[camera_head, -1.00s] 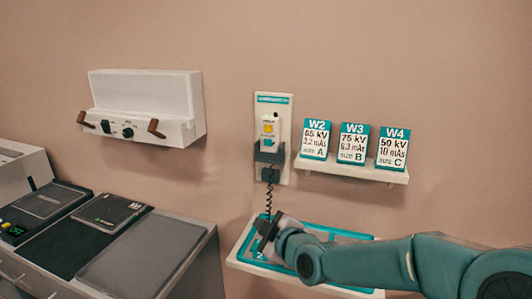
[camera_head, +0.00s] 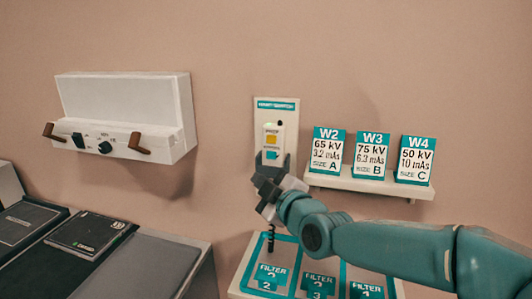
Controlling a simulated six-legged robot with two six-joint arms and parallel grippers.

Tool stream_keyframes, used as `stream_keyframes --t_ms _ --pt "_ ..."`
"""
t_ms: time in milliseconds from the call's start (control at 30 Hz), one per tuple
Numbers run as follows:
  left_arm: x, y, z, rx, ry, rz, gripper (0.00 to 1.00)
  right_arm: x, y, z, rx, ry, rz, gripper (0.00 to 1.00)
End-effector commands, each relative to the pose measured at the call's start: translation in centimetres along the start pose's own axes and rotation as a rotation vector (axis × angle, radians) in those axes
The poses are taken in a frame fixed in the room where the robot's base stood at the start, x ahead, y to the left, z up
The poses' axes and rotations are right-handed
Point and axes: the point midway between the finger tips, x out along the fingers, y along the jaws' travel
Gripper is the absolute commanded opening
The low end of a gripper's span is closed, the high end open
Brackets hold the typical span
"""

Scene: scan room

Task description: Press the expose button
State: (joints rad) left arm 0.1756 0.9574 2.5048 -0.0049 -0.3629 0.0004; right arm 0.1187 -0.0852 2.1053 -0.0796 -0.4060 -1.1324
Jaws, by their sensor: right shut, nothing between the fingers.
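The hand switch (camera_head: 273,138) hangs upright on a pale wall plate (camera_head: 284,105) in the middle of the head view. It is a white unit with a yellow button (camera_head: 271,140) above a teal patch (camera_head: 271,155). I cannot read which one is marked expose. My right gripper (camera_head: 268,172) is shut and empty, with its dark fingertips just below the teal patch. It hides the holder and most of the coiled cord (camera_head: 271,238). I cannot tell whether it touches the switch. My left gripper is not in view.
A shelf (camera_head: 362,185) with cards W2, W3 and W4 is right of the plate. A filter tray (camera_head: 242,284) lies below my right arm. A white wall box (camera_head: 135,110) with brown handles is at left, above a counter (camera_head: 190,262) with flat panels.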

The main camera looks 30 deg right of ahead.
Motion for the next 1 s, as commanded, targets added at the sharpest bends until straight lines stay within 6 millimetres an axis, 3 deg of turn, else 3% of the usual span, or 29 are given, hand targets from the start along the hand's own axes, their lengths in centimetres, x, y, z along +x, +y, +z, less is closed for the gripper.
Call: stream_keyframes --t_ms 533,767,1000 --pt "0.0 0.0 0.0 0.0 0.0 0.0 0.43 -0.7 0.1 0.1 -0.001 0.0 0.001 0.0" --pt "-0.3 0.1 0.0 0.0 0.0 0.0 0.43 1.3 1.4 1.5 -0.001 -0.003 0.001 0.0" --pt "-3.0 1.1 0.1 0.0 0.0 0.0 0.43 3.9 3.5 3.0 0.0 -0.004 -0.001 0.0"
